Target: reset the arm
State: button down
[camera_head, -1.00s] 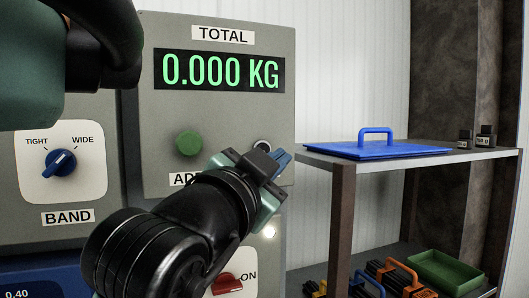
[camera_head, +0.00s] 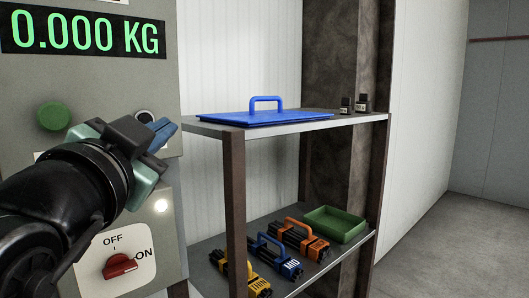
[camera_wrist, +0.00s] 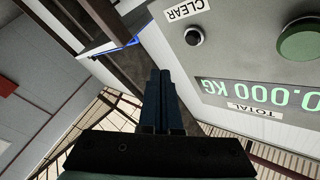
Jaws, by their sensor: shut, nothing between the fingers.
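My gripper (camera_head: 158,130) is in front of the grey control panel (camera_head: 165,210) in the head view, at the left. Its blue fingers are together with nothing between them. In the wrist view the shut fingers (camera_wrist: 165,100) point up the picture, beside the panel face. A black button (camera_wrist: 194,36) next to a CLEAR label shows in the wrist view, apart from the fingertips. The green button (camera_head: 52,115) is on the panel left of my gripper in the head view. The display (camera_head: 85,32) reads 0.000 KG.
A shelf (camera_head: 285,126) right of the panel carries a blue lid with a handle (camera_head: 265,115) and two small dark bottles (camera_head: 361,103). Its lower level holds yellow, blue and orange carriers (camera_head: 275,258) and a green tray (camera_head: 337,224). A red switch (camera_head: 119,265) sits below my gripper.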

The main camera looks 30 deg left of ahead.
jog(key=w+d+r+t+h+b, duration=0.1)
jog(key=d+t+h+b, duration=0.15)
jog(key=d, duration=0.55)
jog(key=w+d+t+h+b, duration=0.1)
jog(key=d+t+h, duration=0.15)
jog(key=d, duration=0.65)
jog(key=s+d+n+t+h+b, duration=0.2)
jog(key=s+d, duration=0.4)
jog(key=d, duration=0.6)
jog(key=shift+s+d+f+n+t, duration=0.2)
jog(key=shift+n+t, duration=0.3)
jog(key=shift+t, duration=0.6)
jog(key=shift+w+d+h, duration=0.1)
jog(key=shift+d+h, duration=0.05)
jog(key=shift+h, duration=0.25)
